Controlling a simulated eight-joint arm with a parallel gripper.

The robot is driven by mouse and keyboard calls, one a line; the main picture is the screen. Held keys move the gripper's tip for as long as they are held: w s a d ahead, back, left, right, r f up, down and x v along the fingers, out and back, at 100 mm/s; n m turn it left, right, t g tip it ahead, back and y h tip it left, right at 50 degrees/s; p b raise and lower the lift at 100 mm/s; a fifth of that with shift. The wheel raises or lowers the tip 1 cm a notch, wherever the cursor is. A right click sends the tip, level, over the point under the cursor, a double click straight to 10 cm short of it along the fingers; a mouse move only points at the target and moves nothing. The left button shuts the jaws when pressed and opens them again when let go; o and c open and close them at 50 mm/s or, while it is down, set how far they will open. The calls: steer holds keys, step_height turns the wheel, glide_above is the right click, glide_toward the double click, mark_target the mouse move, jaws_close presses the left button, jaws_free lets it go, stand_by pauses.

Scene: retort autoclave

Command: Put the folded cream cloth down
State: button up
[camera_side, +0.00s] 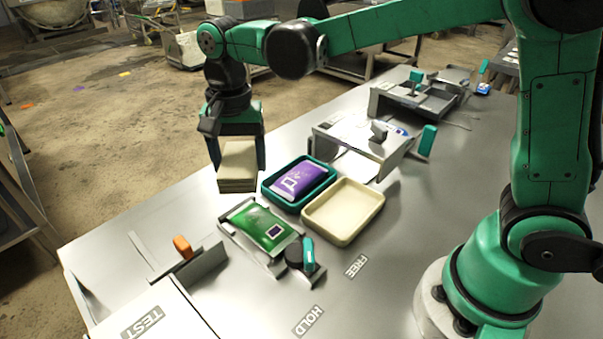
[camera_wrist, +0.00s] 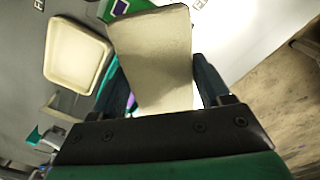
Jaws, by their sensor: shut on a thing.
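The folded cream cloth (camera_side: 238,168) is a thick beige block held by my gripper (camera_side: 237,165) near the table's far left edge in the side view. The cloth also shows in the wrist view (camera_wrist: 152,55), between the two dark fingers of my gripper (camera_wrist: 155,85). My gripper is shut on the cloth. The cloth appears raised above the table, left of the teal tray, though the exact gap beneath it is hard to judge.
A teal tray (camera_side: 268,193) holds a purple pouch (camera_side: 300,180). Beside it is an empty cream tray (camera_side: 343,212). A green pouch (camera_side: 262,228) lies in a metal fixture in front. Metal fixtures (camera_side: 362,140) stand behind. Bare table lies left of the green pouch and near the FREE label (camera_side: 356,266).

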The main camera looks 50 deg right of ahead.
stand_by(0.3)
steer(key=s+a+r+n, duration=0.8)
steer(key=s+a+n, duration=0.1)
steer(key=s, duration=0.2)
glide_above(254, 305)
step_height(254, 305, down, 15)
steer(key=shift+f, duration=2.45)
steer(key=shift+f, duration=0.15)
steer(key=o, duration=0.9)
steer(key=shift+o, duration=0.2)
